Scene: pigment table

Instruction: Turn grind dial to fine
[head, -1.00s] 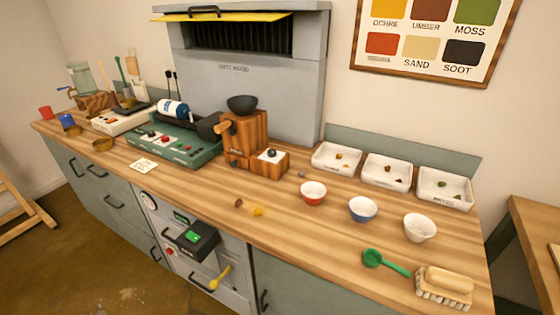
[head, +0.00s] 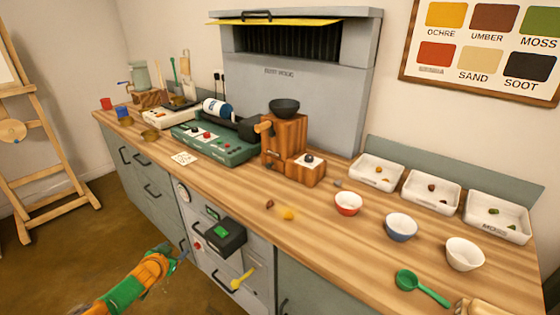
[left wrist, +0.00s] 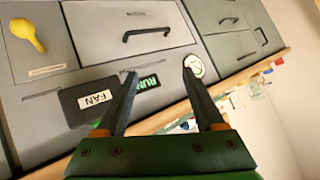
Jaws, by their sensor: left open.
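The wooden grinder (head: 284,137) stands on the counter, with a dark bowl (head: 284,106) on top. On its low front block is a white plate with a dark round knob (head: 309,159), which looks like the grind dial. Its marks are too small to read. My left gripper (head: 183,253) is low in front of the cabinet, well below and left of the grinder. In the left wrist view its two fingers (left wrist: 160,80) are apart with nothing between them, facing the cabinet front. My right gripper is not in view.
A green machine (head: 213,141) stands left of the grinder. Red (head: 348,204), blue (head: 401,227) and white (head: 464,254) bowls stand to its right, before several white trays. A black box (head: 224,236) and yellow handle (head: 243,279) stick out from the cabinet front.

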